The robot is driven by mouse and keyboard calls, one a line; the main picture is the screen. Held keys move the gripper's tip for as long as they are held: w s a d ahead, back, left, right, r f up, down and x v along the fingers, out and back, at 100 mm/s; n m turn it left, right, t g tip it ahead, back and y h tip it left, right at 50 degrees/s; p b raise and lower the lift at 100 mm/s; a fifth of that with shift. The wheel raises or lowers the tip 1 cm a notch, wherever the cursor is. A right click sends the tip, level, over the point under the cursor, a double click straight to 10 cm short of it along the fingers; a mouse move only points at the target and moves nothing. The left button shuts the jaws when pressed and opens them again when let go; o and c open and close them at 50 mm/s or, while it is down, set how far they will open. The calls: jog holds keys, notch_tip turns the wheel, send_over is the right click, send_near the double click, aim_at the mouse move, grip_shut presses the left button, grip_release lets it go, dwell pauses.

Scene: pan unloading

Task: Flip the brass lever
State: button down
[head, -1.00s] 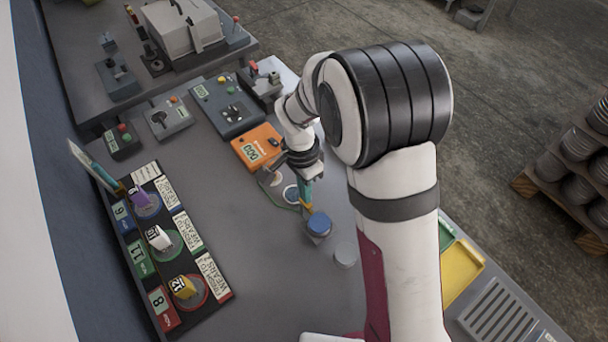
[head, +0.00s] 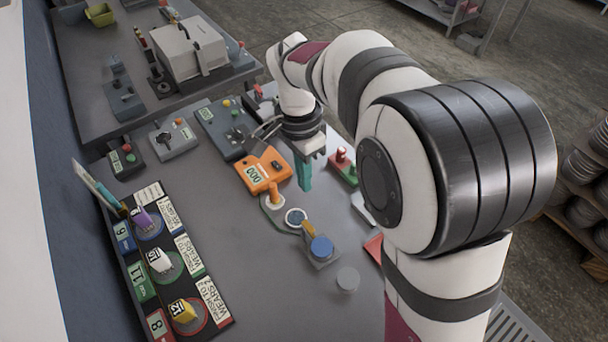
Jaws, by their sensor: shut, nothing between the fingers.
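A small brass-coloured lever (head: 308,229) shows in the head view, beside a round blue cap (head: 321,248) on a small grey base (head: 326,263). The lever leans toward the upper left of the picture. My gripper (head: 304,186) has teal fingers, which are shut and empty. It points down over the table, above the lever in the picture and just right of the orange box (head: 262,172) with a display. The fingertips are apart from the lever. Their height over the table is hard to tell.
A tan-topped round piece (head: 274,198) and a white-ringed disc (head: 295,217) lie between the box and the lever. A grey puck (head: 348,279) lies below the cap. The black rack (head: 170,262) with labelled coloured tags is at left. Several control boxes stand behind. My arm hides the right side.

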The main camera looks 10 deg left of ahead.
aim_at(311, 232)
jog(key=f, duration=0.4)
jog(key=s+d+f, duration=0.1)
jog(key=f, duration=0.4)
jog(key=s+f, duration=0.1)
jog(key=f, duration=0.4)
jog(key=shift+d, duration=0.4)
jog(key=shift+s+d+f, duration=0.1)
jog(key=shift+f, duration=0.1)
jog(key=shift+w+a+r, duration=0.25)
jog(key=shift+w+a, duration=0.3)
